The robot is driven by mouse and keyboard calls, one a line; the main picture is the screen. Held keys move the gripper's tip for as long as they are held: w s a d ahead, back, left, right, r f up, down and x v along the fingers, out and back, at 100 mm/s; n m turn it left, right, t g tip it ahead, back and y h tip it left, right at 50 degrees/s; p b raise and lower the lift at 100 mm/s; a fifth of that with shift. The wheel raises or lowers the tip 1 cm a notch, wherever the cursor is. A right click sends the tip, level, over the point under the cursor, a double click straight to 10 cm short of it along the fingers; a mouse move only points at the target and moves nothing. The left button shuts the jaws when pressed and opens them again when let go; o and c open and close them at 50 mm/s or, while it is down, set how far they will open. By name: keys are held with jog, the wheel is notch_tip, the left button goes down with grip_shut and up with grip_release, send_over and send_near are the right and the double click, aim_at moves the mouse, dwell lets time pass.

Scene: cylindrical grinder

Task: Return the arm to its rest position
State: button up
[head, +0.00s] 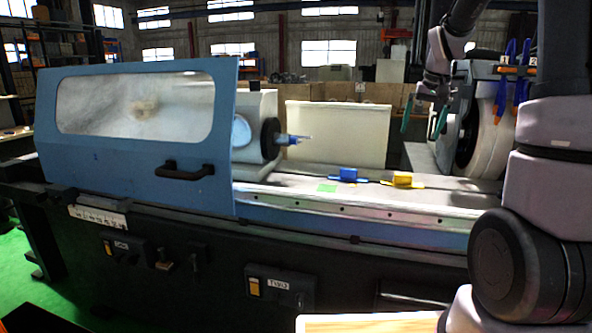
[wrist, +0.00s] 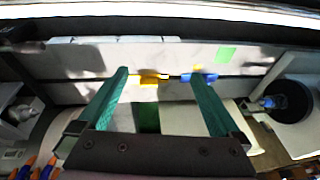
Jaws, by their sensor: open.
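My gripper (head: 422,122) hangs with its two green fingers pointing down, above and behind the right part of the machine bed, just left of the grinding wheel (head: 488,135). In the wrist view my gripper (wrist: 157,78) has its fingers wide apart, with nothing held between them. My arm comes in from the upper right. The bed (head: 440,197) runs below, with a blue block (head: 348,174) and a yellow block (head: 402,179) on it. In the wrist view the yellow block (wrist: 150,77) and blue block (wrist: 198,78) lie beyond the fingers, apart from them.
A blue door (head: 130,170) with a window and black handle covers the bed's left part. A workhead with a spindle tip (head: 292,140) sticks out beside it. Blue-and-orange clamps (head: 522,75) stand at the wheel housing. A green patch (head: 326,188) lies on the bed.

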jog(key=s+a+r+t, duration=0.1)
jog(key=s+a+r, duration=0.1)
jog(key=s, duration=0.7)
jog(key=s+a+r+t+y, duration=0.1)
jog(key=s+a+r, duration=0.2)
jog(key=s+a, duration=0.2)
jog(key=s+a+r+t, duration=0.1)
jog(key=s+a+r, duration=0.2)
jog(key=s, duration=0.9)
jog(key=shift+s+a+r+t+y, duration=0.2)
jog(key=shift+s+a+t+y, duration=0.1)
jog(key=shift+a+t, duration=0.1)
